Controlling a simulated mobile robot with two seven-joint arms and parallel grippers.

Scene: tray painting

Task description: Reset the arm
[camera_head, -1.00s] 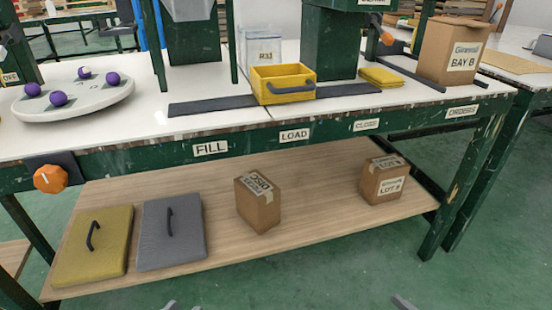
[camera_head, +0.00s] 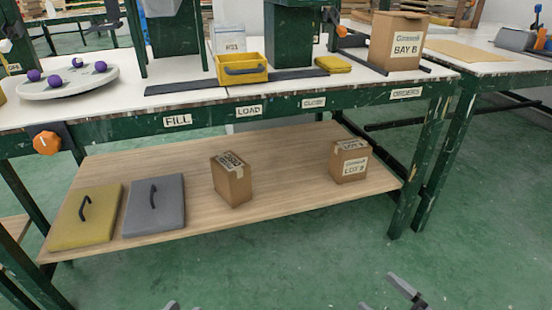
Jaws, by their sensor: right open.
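My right gripper (camera_head: 393,297) shows at the bottom edge, right of the middle. Its two grey fingers are apart with nothing between them, over the green floor. Of my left gripper (camera_head: 171,305) only small grey tips show at the bottom edge, left of the middle; the rest is out of frame. Both grippers are low in the view, in front of the bench's lower shelf (camera_head: 270,190) and apart from it.
The green bench bears a yellow bin (camera_head: 241,70), a round disc with purple balls (camera_head: 60,90) and a BAY B box (camera_head: 396,42). Two lidlike panels and two cartons (camera_head: 230,180) lie on the shelf. The floor (camera_head: 300,260) in front is clear.

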